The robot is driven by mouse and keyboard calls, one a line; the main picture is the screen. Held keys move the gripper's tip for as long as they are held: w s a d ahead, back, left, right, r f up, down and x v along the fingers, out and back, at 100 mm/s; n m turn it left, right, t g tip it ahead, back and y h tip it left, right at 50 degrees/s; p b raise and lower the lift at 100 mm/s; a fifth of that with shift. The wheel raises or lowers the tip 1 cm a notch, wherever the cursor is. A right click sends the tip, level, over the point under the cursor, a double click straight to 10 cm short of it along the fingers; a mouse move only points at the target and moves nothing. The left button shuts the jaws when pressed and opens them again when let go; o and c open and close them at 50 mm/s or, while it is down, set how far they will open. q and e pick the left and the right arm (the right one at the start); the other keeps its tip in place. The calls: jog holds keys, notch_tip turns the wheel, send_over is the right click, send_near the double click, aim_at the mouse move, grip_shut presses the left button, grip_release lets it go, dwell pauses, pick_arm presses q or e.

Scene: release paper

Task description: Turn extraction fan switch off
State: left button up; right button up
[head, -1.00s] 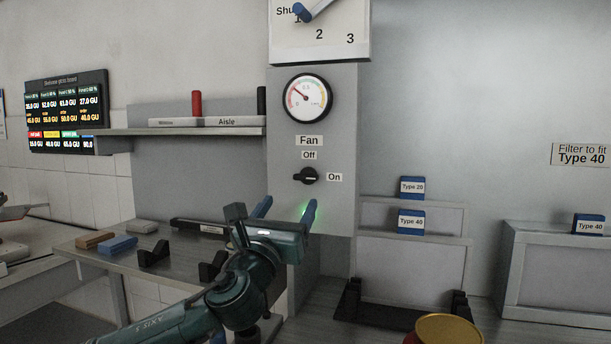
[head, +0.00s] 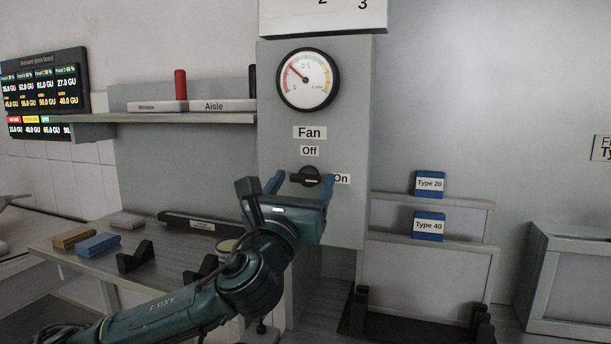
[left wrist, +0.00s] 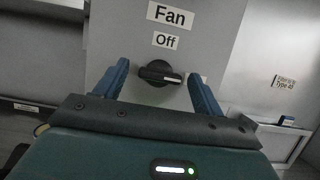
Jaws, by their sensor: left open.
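The fan switch (head: 306,176) is a black rotary knob on the grey column, below the "Fan" label (head: 309,132) and the "Off" label (head: 310,151). The "On" label (head: 342,178) is to its right. In the left wrist view the knob (left wrist: 160,73) lies roughly level, its white mark pointing right, toward On. My left gripper (head: 303,182) is open, with its blue fingers on either side of the knob. In the left wrist view the gripper (left wrist: 158,80) straddles the knob with gaps on both sides. Whether the fingertips reach its depth is unclear. My right gripper is out of view.
A round gauge (head: 308,80) sits above the switch. A shelf (head: 165,118) juts out left of the column. Blue Type 20 (head: 429,184) and Type 40 (head: 428,226) blocks stand to the right. A black rack (head: 415,320) lies on the bench below.

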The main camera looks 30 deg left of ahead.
pick_arm(q)
jog(key=shift+w+r, duration=0.15)
jog(key=shift+w, duration=0.05)
jog(key=shift+c, duration=0.4)
jog(key=c, duration=0.9)
